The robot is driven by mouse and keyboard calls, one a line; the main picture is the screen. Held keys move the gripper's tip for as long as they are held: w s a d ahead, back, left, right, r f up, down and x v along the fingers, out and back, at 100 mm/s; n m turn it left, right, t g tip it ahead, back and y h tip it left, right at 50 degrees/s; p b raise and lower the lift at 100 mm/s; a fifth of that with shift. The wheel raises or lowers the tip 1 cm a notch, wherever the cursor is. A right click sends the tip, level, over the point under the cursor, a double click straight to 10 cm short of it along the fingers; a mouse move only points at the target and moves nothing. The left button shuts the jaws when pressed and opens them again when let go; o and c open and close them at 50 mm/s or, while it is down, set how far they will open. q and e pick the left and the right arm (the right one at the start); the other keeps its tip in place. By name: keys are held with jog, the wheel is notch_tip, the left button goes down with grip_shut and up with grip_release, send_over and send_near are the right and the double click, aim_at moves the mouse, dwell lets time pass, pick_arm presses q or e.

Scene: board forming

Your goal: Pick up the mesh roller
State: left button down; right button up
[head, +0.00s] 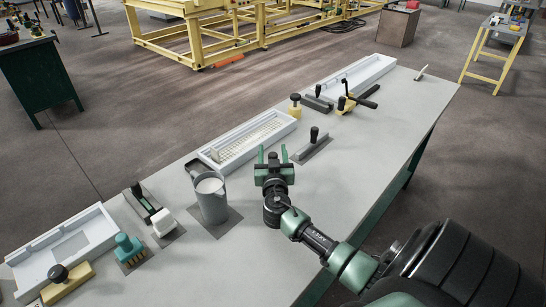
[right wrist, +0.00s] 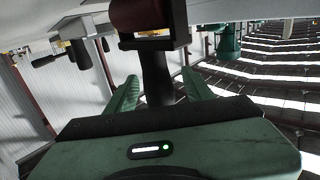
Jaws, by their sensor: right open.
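My right gripper (head: 273,153) is open over the middle of the grey bench, its green fingers pointing toward the far side. In the right wrist view a dark handle (right wrist: 155,78) shows in line with the gap between the fingers. Above it in the picture are a black frame and a dark reddish cylinder (right wrist: 135,14). I cannot tell whether the fingers touch the handle. In the head view a yellow and black tool with bar-like handles (head: 346,103) lies farther right; I cannot tell which tool is the mesh roller. My left gripper is not in view.
A black-handled float (head: 312,146) lies just right of the gripper, and a grey pitcher (head: 211,199) stands to its left. White trays (head: 236,141) line the far edge. A teal brush (head: 128,247) is at lower left. The bench's right front is clear.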

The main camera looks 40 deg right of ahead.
jog(key=shift+w+d+f, duration=0.1)
jog(key=shift+w+d, duration=0.1)
jog(key=shift+w, duration=0.1)
grip_shut()
